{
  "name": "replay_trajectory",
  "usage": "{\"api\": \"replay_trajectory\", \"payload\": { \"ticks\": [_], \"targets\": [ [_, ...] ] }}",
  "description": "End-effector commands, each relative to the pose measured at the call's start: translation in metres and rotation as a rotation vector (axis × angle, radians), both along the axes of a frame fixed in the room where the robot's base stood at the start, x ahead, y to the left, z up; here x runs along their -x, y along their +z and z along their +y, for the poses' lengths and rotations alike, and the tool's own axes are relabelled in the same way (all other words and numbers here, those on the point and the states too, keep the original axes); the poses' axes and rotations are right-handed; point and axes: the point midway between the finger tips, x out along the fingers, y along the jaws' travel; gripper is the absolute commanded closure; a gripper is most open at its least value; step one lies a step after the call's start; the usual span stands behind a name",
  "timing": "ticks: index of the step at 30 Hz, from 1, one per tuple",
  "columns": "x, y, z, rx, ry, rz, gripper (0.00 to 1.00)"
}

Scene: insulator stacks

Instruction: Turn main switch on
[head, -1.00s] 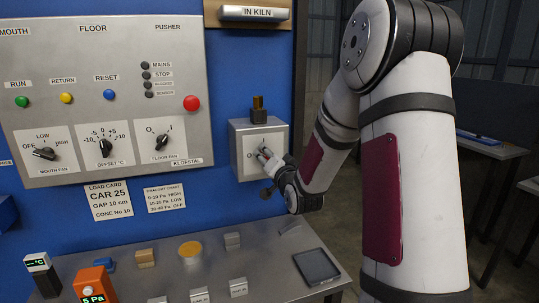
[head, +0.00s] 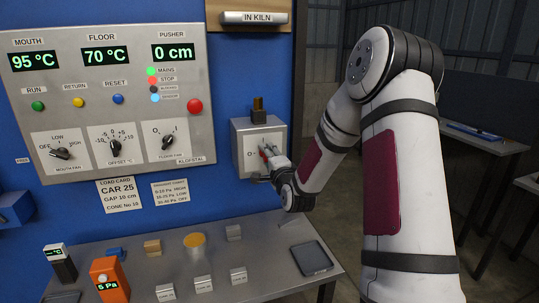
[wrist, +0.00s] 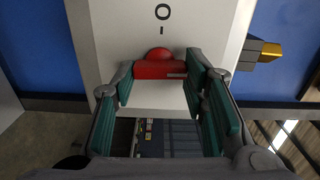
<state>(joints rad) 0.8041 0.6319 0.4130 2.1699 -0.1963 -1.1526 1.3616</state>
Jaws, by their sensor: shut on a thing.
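The main switch is a grey box (head: 241,160) with a pale face on the blue wall, right of the control panel. Its red handle (wrist: 160,69) shows between my fingers in the wrist view, below an "O" mark. My gripper (wrist: 162,88) is shut on the red handle, with a teal-padded finger on each side. In the head view my gripper (head: 266,155) reaches the switch face from the right and hides part of it.
The control panel (head: 105,125) has lit displays reading 95 °C, 70 °C and 0 cm, and lit indicator lamps. A metal bench (head: 210,255) below holds small blocks, a dark tray (head: 311,258) and an orange meter (head: 108,279). A brass-coloured part (head: 258,112) tops the switch box.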

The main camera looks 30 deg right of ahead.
Motion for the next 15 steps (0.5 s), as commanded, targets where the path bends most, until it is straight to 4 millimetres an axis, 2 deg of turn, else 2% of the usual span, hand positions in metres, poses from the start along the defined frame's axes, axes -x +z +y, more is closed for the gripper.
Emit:
{"api": "replay_trajectory", "payload": {
  "ticks": [15],
  "targets": [
    [0.0001, -0.0007, -0.0007, -0.061, -0.002, -0.018, 0.88]
  ]
}}
